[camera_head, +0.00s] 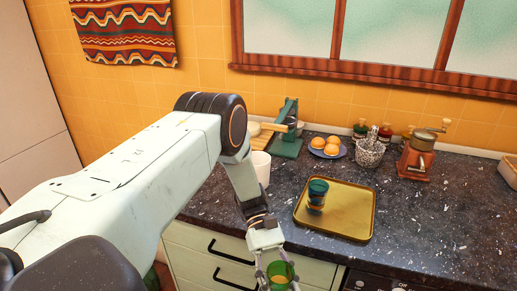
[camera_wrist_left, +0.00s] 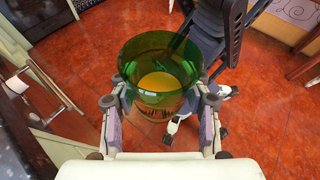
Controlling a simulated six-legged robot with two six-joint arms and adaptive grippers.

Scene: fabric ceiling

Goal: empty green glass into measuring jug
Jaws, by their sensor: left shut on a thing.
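My left gripper (camera_head: 276,272) is shut on a green see-through glass (camera_head: 280,275) at the bottom of the head view, in front of the cabinet fronts. In the left wrist view the green glass (camera_wrist_left: 150,60) sits between the fingers with its open rim in sight. A yellow-orange round patch shows inside it; I cannot tell whether it is liquid or something else. A white cup-like vessel (camera_head: 261,166) stands on the counter, partly behind my arm. I cannot tell whether it is the measuring jug. My right gripper is not in view.
A yellow tray (camera_head: 345,224) on the dark counter (camera_head: 440,205) holds a teal and dark cup-like item (camera_head: 317,193). Behind are a blue plate (camera_head: 342,153) of orange round things, a speckled vessel (camera_head: 369,152) and an orange grinder (camera_head: 415,160).

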